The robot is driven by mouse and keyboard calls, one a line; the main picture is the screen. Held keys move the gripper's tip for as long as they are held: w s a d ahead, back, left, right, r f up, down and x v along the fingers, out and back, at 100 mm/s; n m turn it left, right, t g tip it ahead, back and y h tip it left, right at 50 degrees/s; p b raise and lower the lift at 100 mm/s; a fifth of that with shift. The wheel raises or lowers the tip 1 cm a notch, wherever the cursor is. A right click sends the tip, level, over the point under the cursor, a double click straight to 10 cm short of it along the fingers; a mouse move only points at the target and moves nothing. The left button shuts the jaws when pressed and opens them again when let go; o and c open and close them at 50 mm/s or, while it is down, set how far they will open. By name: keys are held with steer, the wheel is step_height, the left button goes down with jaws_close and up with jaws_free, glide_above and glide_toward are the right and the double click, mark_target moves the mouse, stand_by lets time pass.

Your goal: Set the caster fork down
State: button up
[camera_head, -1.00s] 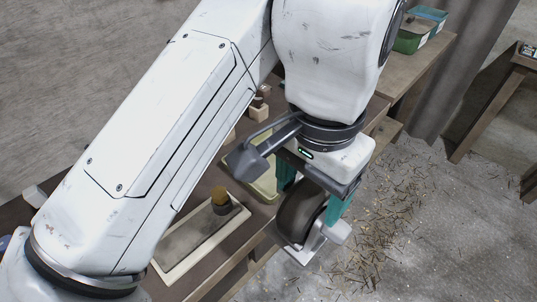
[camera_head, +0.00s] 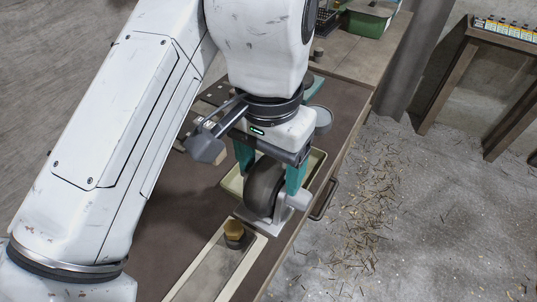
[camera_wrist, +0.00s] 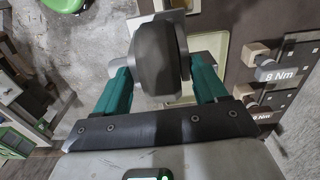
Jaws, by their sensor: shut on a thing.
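The caster fork (camera_head: 282,212) is a grey metal bracket with a flat plate, holding a dark wheel (camera_head: 264,186). My gripper (camera_head: 271,172) has two teal fingers, shut on the caster fork from either side. The caster hangs below the gripper, over the front part of the bench, in front of a pale tray (camera_head: 231,184) that it partly hides. I cannot tell whether its plate touches anything. In the wrist view the wheel (camera_wrist: 158,60) sits between the fingers (camera_wrist: 162,88).
A pale-framed flat board (camera_head: 215,268) with a brass-topped knob (camera_head: 234,232) lies nearer on the brown bench (camera_head: 180,225). A grey round cup (camera_head: 321,120) stands behind the tray. A green bin (camera_head: 368,22) is at the back. The floor (camera_head: 400,230) at right carries shavings.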

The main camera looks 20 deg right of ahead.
steer(key=w+d+f+p, duration=0.1)
steer(key=w+d+f, duration=0.5)
steer(key=w+f, duration=0.4)
steer(key=shift+f+p, duration=0.4)
steer(key=shift+f, duration=0.55)
steer(key=shift+f, duration=0.1)
steer(key=o, duration=1.7)
steer(key=shift+o, duration=0.2)
step_height(320, 180, up, 12)
steer(key=b, duration=0.1)
